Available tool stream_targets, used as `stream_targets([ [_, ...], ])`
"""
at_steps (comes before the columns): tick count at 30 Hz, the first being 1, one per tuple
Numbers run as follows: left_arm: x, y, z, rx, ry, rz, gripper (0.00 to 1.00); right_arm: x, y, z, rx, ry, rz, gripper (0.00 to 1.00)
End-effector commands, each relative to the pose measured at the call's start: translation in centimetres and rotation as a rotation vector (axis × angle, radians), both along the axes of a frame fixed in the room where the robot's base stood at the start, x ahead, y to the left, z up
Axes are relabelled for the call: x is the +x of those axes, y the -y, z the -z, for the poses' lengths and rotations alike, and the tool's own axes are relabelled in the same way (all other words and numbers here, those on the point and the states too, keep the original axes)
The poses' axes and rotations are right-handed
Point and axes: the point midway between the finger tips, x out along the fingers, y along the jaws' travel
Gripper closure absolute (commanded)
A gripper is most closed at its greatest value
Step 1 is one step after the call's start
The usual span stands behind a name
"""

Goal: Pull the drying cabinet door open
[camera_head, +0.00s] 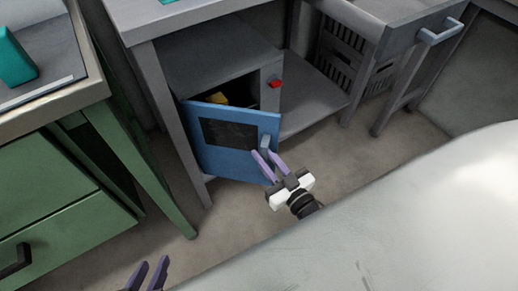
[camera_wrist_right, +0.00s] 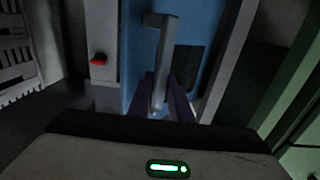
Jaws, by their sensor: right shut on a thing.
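The drying cabinet (camera_head: 215,73) is a grey box on the lower shelf of a grey table. Its blue door (camera_head: 207,165) with a dark window stands partly open, and something yellow (camera_head: 218,98) shows inside. My right gripper (camera_head: 268,160) is shut on the door's grey handle (camera_head: 264,143). In the right wrist view the handle (camera_wrist_right: 162,50) stands between the purple fingers (camera_wrist_right: 164,97), with the blue door (camera_wrist_right: 200,35) behind it. My left gripper (camera_head: 147,274) is at the bottom edge of the head view, its two purple fingers apart and nothing seen between them.
A red button (camera_head: 275,84) sits on the cabinet's front, right of the opening. A green drawer unit (camera_head: 50,190) stands at the left. A grey drawer with a handle (camera_head: 440,32) is at upper right. Floor (camera_head: 235,225) is clear below the door.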

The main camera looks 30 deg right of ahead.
Motion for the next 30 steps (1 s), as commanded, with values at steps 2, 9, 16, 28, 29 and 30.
stream_targets([
  [2,-0.02,-0.04,0.01,0.000,0.001,-0.002,0.69,0.15,-0.69,-0.18,0.001,0.004,-0.008,1.00],
  [9,-0.02,-0.05,0.04,0.000,0.001,-0.002,0.69,0.22,-0.68,-0.20,0.000,0.005,-0.008,1.00],
  [16,-0.05,-0.03,0.06,0.000,0.000,-0.001,0.69,0.19,-0.50,-0.18,0.001,0.004,-0.005,0.64],
  [28,-0.06,-0.02,0.04,0.000,0.000,-0.001,0.69,0.03,-0.02,-0.07,0.000,0.002,0.001,0.64],
  [29,-0.06,-0.02,0.04,0.000,0.000,-0.001,0.69,0.03,-0.07,-0.07,0.000,0.002,0.000,0.64],
  [30,-0.06,-0.02,0.04,0.000,0.000,-0.001,0.69,0.04,-0.10,-0.06,0.000,0.002,0.000,0.64],
])
